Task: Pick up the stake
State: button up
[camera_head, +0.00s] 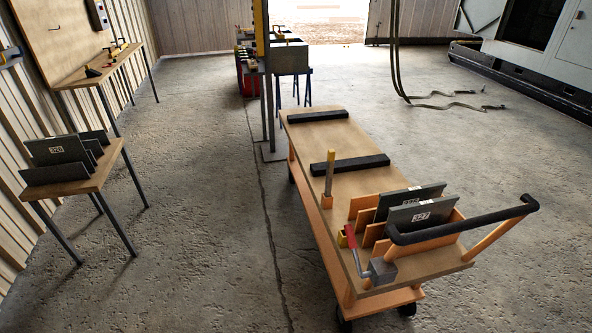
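What looks like the stake (330,175) is a slim upright post with a yellow top. It stands in a small orange socket (327,202) near the left edge of the cart's wooden deck (349,146). My gripper is not in view, and nothing is seen touching the upright post.
Two black bars (351,165) lie across the deck. Grey panels, one marked 327 (422,216), stand in orange racks by the black handle (470,224). A small table (92,179) with panels stands left. Floor (205,200) between them is clear. Cables (398,70) hang behind.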

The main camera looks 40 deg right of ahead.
aim_at(331, 153)
jog(key=i+j+z, duration=1)
jog(key=i, duration=0.2)
jog(key=i+j+z, duration=0.1)
jog(key=i, duration=0.3)
